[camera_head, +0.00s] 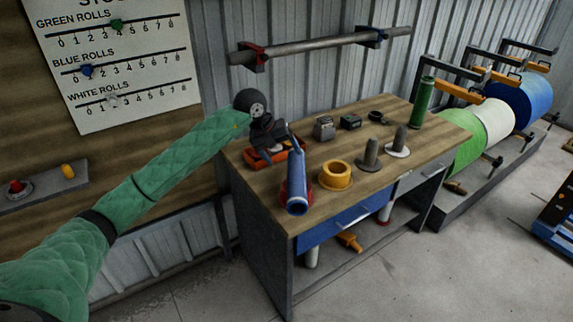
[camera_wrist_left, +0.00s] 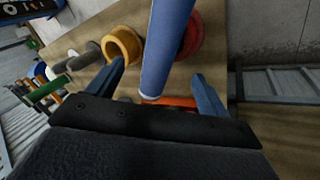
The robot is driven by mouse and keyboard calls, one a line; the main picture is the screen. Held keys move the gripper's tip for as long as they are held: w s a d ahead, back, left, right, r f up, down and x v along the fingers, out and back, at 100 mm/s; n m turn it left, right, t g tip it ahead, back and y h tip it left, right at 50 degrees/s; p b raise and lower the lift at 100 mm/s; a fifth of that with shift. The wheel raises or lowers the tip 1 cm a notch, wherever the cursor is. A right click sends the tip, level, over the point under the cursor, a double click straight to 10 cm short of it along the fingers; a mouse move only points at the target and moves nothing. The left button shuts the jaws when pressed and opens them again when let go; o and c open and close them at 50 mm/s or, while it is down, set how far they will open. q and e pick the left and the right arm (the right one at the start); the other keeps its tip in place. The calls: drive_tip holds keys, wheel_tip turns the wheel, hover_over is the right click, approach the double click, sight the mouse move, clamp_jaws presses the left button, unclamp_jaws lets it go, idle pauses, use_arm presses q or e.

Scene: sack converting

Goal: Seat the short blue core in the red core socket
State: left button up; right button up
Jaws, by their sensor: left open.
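The short blue core (camera_head: 297,181) is a blue tube, tilted or lying, with its open near end towards the head camera. The red core socket (camera_head: 284,195) shows only as a red edge beside and behind it. In the left wrist view the core (camera_wrist_left: 166,45) passes between the fingers and crosses in front of the red socket (camera_wrist_left: 191,36); I cannot tell whether it touches the socket. It does not look upright in the socket. My left gripper (camera_head: 277,138) is open at the core's far end, fingers apart on either side (camera_wrist_left: 158,72). My right gripper is not in view.
A yellow ring (camera_head: 336,176) stands right of the core, with two grey spindles (camera_head: 370,155) beyond it. An orange-red tray (camera_head: 262,158) lies under my left gripper. A green tube (camera_head: 422,103) stands at the table's far right. The front right tabletop (camera_head: 390,180) is clear.

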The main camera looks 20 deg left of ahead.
use_arm(q)
drive_tip(key=shift+v, duration=0.95)
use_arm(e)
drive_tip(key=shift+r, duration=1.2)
